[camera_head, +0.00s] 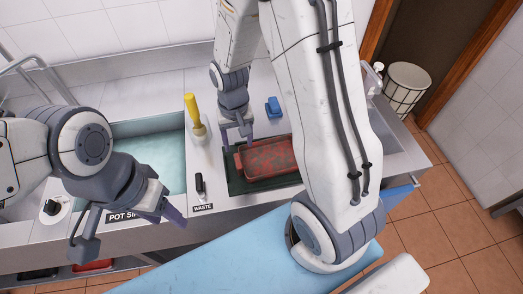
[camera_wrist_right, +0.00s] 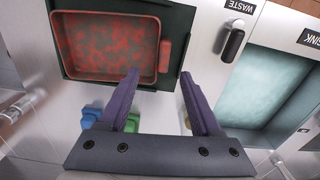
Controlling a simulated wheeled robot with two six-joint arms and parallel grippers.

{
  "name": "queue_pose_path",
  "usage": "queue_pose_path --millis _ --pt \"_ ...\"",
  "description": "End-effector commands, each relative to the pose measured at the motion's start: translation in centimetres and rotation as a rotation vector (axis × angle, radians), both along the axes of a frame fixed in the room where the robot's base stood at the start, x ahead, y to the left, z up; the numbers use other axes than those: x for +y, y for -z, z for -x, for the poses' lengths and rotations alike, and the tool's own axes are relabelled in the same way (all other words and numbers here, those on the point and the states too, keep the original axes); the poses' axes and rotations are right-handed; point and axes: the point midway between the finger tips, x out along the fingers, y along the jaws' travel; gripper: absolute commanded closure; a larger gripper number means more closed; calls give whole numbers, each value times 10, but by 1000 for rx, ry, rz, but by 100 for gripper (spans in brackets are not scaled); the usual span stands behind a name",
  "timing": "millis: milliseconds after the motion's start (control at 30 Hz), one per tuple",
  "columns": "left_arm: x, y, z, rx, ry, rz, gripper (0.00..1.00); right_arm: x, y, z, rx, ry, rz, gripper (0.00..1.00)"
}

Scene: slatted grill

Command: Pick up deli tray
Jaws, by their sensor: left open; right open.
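The deli tray (camera_head: 270,157) is a red, mottled, shallow rectangular tray with a tab handle. It lies over the dark green waste basin (camera_head: 236,186). In the right wrist view the tray (camera_wrist_right: 105,45) is at upper left, its handle (camera_wrist_right: 165,52) towards the picture's middle. My right gripper (camera_head: 236,138) is open and empty, near the tray's left end in the head view; it also shows in the right wrist view (camera_wrist_right: 158,78), fingers apart, no contact seen. My left gripper (camera_head: 130,228) is open and empty in front of the pot sink. My right arm hides part of the counter beside the tray.
The pot sink (camera_head: 150,128) holds teal water left of the waste basin. A yellow-topped bottle or brush (camera_head: 193,112) and a black handle (camera_head: 200,186) stand between them. Blue sponge-like items (camera_head: 273,107) lie behind the tray. A round bin (camera_head: 405,88) stands on the floor.

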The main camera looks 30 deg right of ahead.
Motion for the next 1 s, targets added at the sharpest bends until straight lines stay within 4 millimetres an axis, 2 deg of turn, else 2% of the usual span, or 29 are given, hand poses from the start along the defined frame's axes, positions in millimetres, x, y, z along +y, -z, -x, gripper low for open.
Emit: queue_pose_path --millis 100,233,467,800,1000 --pt "0 -2 0 0 0 0 50 -1 21 2 8 2 0 35" --pt "0 -4 0 0 0 0 50 0 37 1 6 1 1 35" --pt "0 -9 0 0 0 0 50 1 50 0 4 0 0 35" --pt "0 -24 0 0 3 0 50 5 89 -2 4 0 -1 35" --pt "0 -25 0 0 3 0 50 5 97 -3 1 0 -1 35"
